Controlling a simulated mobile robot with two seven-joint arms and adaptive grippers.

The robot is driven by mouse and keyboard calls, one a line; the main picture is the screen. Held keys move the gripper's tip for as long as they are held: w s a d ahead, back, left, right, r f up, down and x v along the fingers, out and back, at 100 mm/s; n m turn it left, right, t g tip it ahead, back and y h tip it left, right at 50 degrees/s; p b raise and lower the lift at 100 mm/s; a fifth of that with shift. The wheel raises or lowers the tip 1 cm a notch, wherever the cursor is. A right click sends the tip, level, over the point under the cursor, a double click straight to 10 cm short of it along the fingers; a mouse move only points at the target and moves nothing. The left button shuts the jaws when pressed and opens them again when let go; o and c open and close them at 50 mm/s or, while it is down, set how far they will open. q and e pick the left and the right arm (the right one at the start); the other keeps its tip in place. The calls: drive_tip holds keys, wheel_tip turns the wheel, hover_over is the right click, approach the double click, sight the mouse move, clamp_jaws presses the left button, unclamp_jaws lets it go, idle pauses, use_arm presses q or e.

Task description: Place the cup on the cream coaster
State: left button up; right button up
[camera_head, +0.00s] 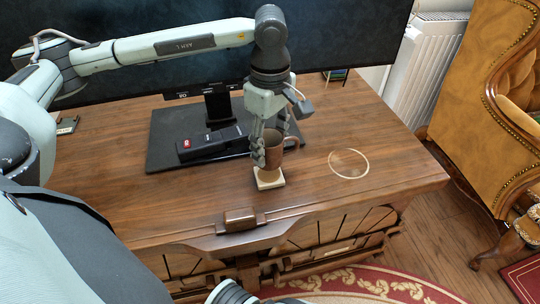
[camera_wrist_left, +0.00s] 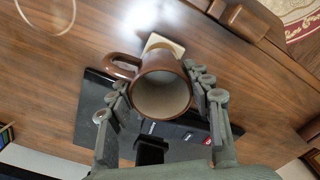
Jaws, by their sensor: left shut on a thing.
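The brown cup (camera_head: 273,150) is upright between the fingers of my left gripper (camera_head: 270,160), with its handle toward the right in the head view. My left gripper is shut on the cup; in the wrist view its fingers flank the cup (camera_wrist_left: 161,92) on both sides. The square cream coaster (camera_head: 268,180) lies on the desk, its front part showing below the cup. In the wrist view the coaster (camera_wrist_left: 164,42) shows just beyond the cup, partly hidden by it. I cannot tell whether the cup's base touches it. My right gripper is not in view.
A black monitor stand (camera_head: 165,139) with a remote-like device (camera_head: 212,144) lies behind and left of the cup. A pale ring (camera_head: 348,164) marks the desk to the right. The desk's front left is clear. An armchair (camera_head: 500,90) stands at the right.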

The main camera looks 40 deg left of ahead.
sight(270, 157)
use_arm(q)
drive_tip(key=shift+f, duration=1.85)
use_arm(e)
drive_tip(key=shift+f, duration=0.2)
use_arm(q)
drive_tip(key=shift+f, duration=0.15)
drive_tip(key=o, duration=1.3)
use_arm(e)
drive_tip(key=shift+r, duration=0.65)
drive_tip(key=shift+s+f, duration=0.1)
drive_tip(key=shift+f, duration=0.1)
use_arm(q)
drive_tip(key=shift+r, duration=0.55)
wheel_tip(270, 157, up, 11)
drive_tip(key=shift+r, duration=0.15)
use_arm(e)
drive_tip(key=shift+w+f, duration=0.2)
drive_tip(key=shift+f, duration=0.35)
